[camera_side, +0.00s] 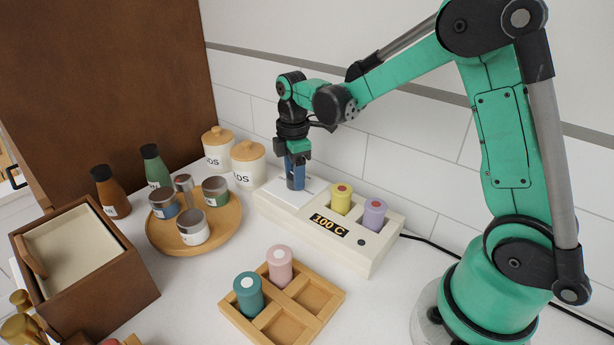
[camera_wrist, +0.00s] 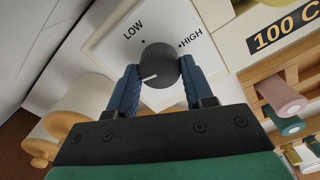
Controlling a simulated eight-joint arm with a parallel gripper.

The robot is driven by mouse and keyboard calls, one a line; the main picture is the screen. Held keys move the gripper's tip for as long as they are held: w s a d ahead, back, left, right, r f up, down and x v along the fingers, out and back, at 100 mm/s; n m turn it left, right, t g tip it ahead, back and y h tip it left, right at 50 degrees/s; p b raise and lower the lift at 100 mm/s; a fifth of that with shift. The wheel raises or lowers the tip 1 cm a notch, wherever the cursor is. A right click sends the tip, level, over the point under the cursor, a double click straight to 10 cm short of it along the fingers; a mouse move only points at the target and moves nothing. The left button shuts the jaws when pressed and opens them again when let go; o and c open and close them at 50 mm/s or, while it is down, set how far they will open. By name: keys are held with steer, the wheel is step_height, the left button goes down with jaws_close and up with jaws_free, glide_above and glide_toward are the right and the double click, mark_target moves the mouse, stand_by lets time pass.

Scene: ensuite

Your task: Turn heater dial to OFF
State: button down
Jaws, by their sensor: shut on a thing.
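The heater (camera_side: 370,262) is a white box with a display (camera_side: 330,225) reading 100 C. In the wrist view its dial (camera_wrist: 158,60) is a dark round knob on a white panel (camera_wrist: 110,50). LOW is printed at the upper left of the knob and HIGH at its right, each with a dot. The knob's white pointer line points to the lower left, away from both. No OFF mark is visible. My gripper (camera_side: 295,184), also in the wrist view (camera_wrist: 160,72), points down with its blue fingers shut on the knob's two sides. The gripper hides the dial in the side view.
A yellow cylinder (camera_side: 341,198) and a purple cylinder (camera_side: 373,215) stand in the heater. A wooden rack (camera_side: 283,322) in front holds teal and pink cylinders. A round tray (camera_side: 230,221) of jars and white canisters (camera_side: 248,165) stand left. The tiled wall is close behind.

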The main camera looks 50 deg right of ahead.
steer(key=shift+n, duration=1.3)
steer(key=shift+c, duration=1.7)
jaws_free()
steer(key=shift+r, duration=2.8)
